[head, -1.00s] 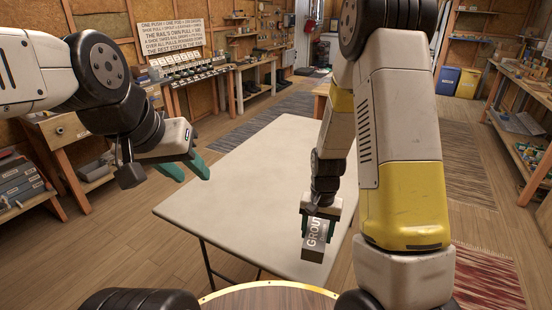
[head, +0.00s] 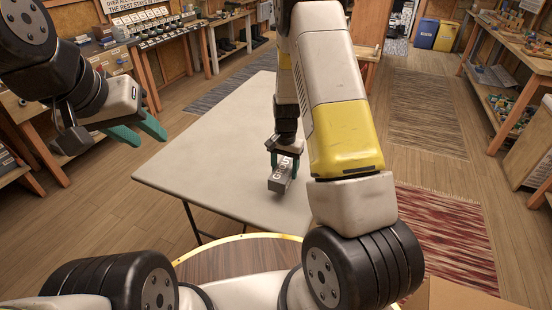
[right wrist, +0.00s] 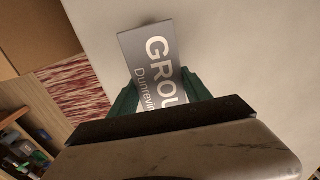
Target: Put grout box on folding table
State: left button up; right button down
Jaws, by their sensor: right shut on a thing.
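The grey grout box (head: 281,177) with white lettering is held in my right gripper (head: 283,164), low over or on the near right part of the folding table; I cannot tell if it touches the top. The folding table (head: 205,150) has a pale, bare top and thin dark legs. In the right wrist view, the green fingers of my right gripper (right wrist: 160,98) are shut on both sides of the grout box (right wrist: 150,55), its lettered face toward the camera.
Workbenches (head: 225,25) with tools line the left and back walls. Another bench (head: 510,90) stands at the right. A red patterned rug (head: 445,235) lies right of the table. Blue and yellow bins (head: 436,34) stand far back. The tabletop is clear.

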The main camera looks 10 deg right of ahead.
jog(key=shift+w+d, duration=0.1)
jog(key=shift+w, duration=0.3)
jog(key=shift+f, duration=1.75)
jog(key=shift+f, duration=0.1)
jog(key=shift+c, duration=2.4)
grip_release()
